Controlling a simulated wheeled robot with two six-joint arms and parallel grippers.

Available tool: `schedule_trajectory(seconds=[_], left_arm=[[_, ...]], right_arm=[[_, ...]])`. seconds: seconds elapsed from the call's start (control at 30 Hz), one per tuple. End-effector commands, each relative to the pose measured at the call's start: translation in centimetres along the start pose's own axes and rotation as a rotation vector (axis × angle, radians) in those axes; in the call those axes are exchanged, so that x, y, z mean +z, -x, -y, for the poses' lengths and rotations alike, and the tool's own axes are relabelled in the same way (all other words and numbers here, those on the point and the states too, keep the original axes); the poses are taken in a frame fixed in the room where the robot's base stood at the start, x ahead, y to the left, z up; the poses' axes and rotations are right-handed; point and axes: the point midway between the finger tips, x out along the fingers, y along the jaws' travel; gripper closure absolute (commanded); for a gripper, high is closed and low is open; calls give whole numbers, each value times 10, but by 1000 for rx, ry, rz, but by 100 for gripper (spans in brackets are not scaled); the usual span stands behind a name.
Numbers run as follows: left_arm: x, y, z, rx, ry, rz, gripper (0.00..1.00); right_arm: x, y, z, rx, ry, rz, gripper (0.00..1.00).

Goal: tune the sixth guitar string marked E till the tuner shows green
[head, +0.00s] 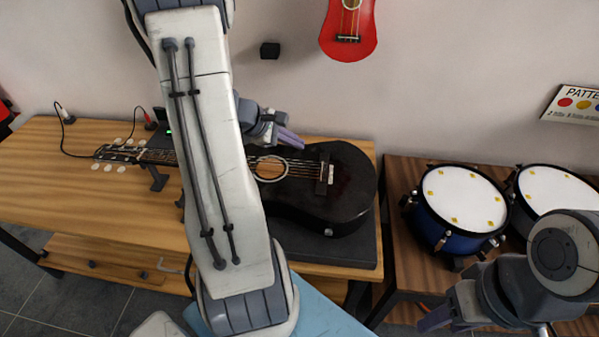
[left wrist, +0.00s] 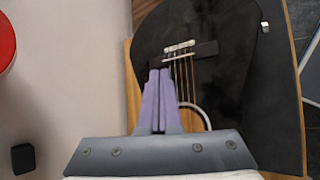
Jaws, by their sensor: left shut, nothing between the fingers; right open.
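A black guitar (head: 345,195) lies on its back on the wooden table, headstock (head: 118,153) to the left with pale tuning pegs along both edges. My left arm crosses in front and hides part of the neck. My left gripper (head: 298,141) is shut and empty by the upper edge of the guitar body, near the sound hole. In the left wrist view its purple fingers (left wrist: 159,72) lie beside the strings (left wrist: 182,78), close to the bridge (left wrist: 180,47); contact cannot be told. A dark device with a small green light (head: 169,131), perhaps the tuner, is mostly hidden behind my arm. My right gripper (head: 434,322) is open and empty at the lower right.
Blue drums (head: 458,205) stand on a second table at right. A red instrument (head: 349,30) and a small black block (head: 270,50) are on the wall. A cable (head: 75,150) runs along the table's back left. The table's left front (head: 60,190) is clear.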

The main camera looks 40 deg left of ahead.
Motion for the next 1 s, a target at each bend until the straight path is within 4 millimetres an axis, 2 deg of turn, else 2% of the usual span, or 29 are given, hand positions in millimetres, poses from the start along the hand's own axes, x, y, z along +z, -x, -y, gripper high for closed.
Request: schedule_trajectory(seconds=[0.53,1.0], left_arm=[[-7,-4,3,7,11,-4,100],[-37,-46,34,6,12,-3,100]], right_arm=[[0,-5,0,0,0,0,50],[3,-49,-4,0,0,0,50]])
